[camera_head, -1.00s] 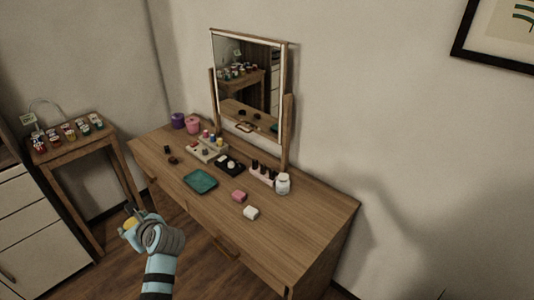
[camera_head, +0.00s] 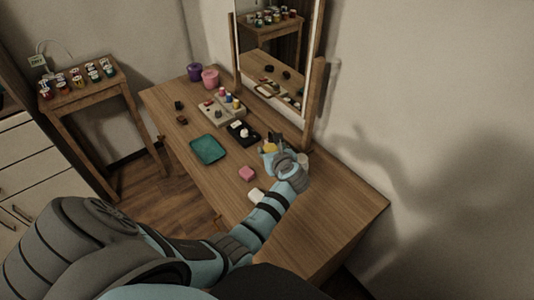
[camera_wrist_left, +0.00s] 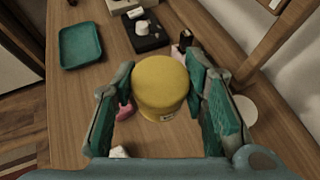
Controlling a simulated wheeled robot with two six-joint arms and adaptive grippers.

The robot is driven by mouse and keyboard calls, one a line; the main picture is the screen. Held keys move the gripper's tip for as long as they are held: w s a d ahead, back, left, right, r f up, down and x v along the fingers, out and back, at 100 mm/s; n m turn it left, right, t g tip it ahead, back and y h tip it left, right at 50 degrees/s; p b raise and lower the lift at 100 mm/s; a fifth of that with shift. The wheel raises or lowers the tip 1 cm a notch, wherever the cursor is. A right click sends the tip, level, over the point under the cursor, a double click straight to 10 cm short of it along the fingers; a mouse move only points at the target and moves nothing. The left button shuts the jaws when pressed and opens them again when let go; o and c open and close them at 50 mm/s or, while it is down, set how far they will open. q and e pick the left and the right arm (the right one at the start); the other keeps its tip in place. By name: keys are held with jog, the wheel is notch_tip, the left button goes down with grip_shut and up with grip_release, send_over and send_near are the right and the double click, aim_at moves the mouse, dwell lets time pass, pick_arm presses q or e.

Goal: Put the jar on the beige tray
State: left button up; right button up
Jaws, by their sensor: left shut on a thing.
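The jar (camera_head: 270,146) is yellow with a round top, and my left gripper (camera_head: 271,158) is shut on it, above the right part of the dressing table. In the left wrist view the jar (camera_wrist_left: 160,86) is between the two fingers (camera_wrist_left: 163,100), its round top toward the camera. The beige tray (camera_head: 215,110) lies further back and left on the table, with several small coloured items on it. Its edge shows at the top of the left wrist view (camera_wrist_left: 118,7). My right gripper is not in view.
A black tray (camera_head: 236,138) with white items lies between the jar and the beige tray. A teal tray (camera_head: 208,150), a pink block (camera_head: 247,174) and a white block (camera_head: 256,195) are nearer. A white container (camera_head: 303,159) stands beside my gripper. The mirror (camera_head: 272,55) rises behind.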

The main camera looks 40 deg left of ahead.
pick_arm(q)
jog(key=f+b, duration=0.1)
jog(key=f, duration=0.3)
jog(key=f+b, duration=0.2)
jog(key=f, duration=0.2)
jog(key=f+b, duration=0.1)
jog(key=f, duration=0.3)
jog(key=shift+w+d+b, duration=0.2)
jog(key=shift+w+b, duration=0.2)
jog(key=shift+s+r, duration=0.1)
jog(key=shift+r, duration=0.1)
jog(key=shift+f, duration=0.2)
jog(key=o, duration=1.2)
